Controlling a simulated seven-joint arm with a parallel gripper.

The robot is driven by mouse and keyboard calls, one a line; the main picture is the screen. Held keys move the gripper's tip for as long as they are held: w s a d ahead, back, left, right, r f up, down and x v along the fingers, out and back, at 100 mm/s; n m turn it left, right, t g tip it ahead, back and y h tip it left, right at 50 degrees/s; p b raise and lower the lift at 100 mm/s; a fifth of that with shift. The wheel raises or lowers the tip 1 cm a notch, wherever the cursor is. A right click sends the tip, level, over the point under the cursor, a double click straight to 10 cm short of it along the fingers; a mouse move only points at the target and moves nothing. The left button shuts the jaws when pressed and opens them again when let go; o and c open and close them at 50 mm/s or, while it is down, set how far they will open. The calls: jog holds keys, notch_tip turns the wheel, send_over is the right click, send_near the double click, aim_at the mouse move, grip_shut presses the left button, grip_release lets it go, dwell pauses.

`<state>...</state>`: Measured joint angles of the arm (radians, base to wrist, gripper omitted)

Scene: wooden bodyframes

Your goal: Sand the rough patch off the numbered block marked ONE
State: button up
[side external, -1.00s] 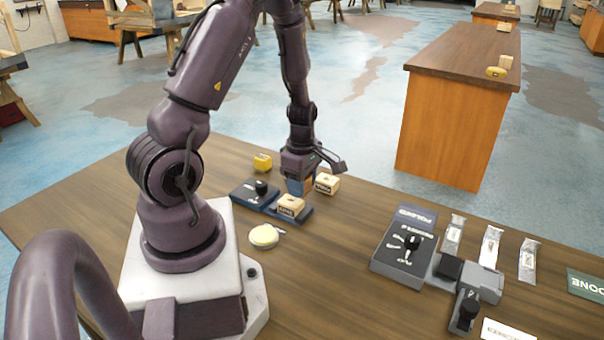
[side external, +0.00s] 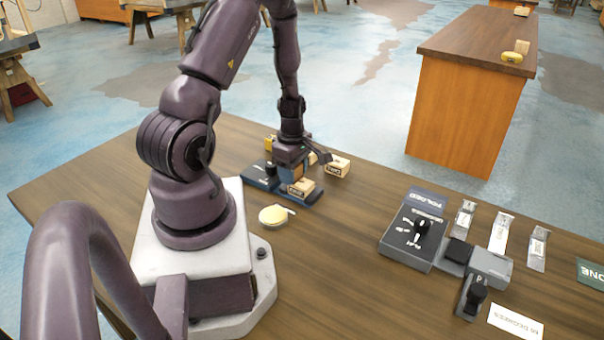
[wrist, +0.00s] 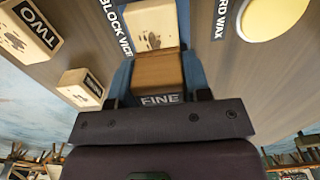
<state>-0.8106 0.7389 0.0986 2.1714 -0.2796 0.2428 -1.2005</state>
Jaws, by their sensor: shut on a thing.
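My gripper (side external: 291,158) is shut on a sanding block with a brown face (wrist: 158,70) and a dark band reading FINE. It also shows in the side external view (side external: 292,172). A pale wooden block (wrist: 153,24) with dark specks on top sits in the blue block vice (wrist: 195,70). In the side external view this block (side external: 301,187) is just in front of the sanding block. The two overlap or lie very close in the wrist view; I cannot tell whether they touch. Its number is not readable here.
A block marked TWO (wrist: 28,28) and another pale block (wrist: 80,88) stand beside the vice. A round pale-yellow wax tin (side external: 273,215) lies near my base. A grey station with a black knob (side external: 420,225) and several packets are at right. Bare table lies between.

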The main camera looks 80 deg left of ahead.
jog(key=shift+s+a, duration=0.35)
jog(key=shift+w+d, duration=2.25)
jog(key=shift+w+r, duration=0.1)
notch_tip(320, 180, up, 8)
jog(key=shift+d, duration=0.1)
